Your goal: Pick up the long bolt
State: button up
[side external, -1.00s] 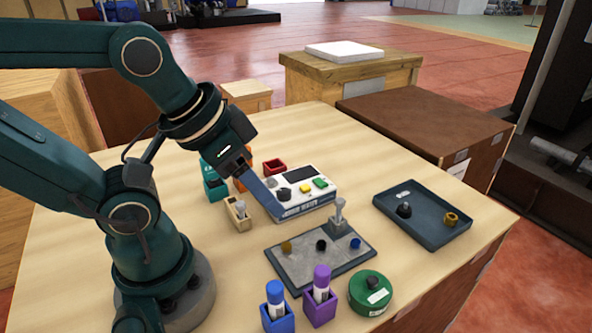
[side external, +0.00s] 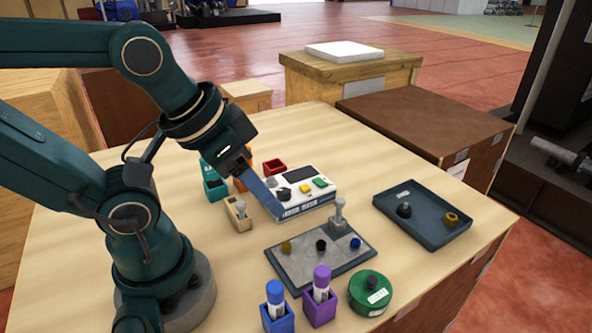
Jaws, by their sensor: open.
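A grey bolt (side external: 241,207) stands upright in a small wooden holder (side external: 238,221), left of my gripper. Another grey bolt-like part (side external: 339,210) stands upright at the back right of the dark grey assembly plate (side external: 317,262). I cannot tell which of the two is the long bolt. My gripper (side external: 278,212) is open and empty, pointing down and to the right, in front of the white device. It appears apart from both bolts. Only one blue-grey finger shows clearly; the other is hidden.
A white device (side external: 305,190) with coloured buttons stands behind the plate. Blue (side external: 277,312) and purple (side external: 320,300) holders and a green round container (side external: 370,293) stand in front. A dark tray (side external: 428,222) is at right. Teal (side external: 215,187) and red (side external: 274,167) bins stand behind.

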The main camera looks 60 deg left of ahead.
jog(key=w+r+n, duration=0.3)
jog(key=w+r, duration=0.1)
jog(key=n+g, duration=0.3)
jog(key=g, duration=0.1)
send_near(340, 200)
jog(key=shift+g, duration=0.7)
jog(key=f, duration=0.2)
jog(key=w+f, duration=0.1)
jog(key=f, duration=0.3)
jog(key=shift+w, duration=0.35)
jog(key=shift+s+f, duration=0.1)
jog(key=shift+f, duration=2.6)
grip_shut()
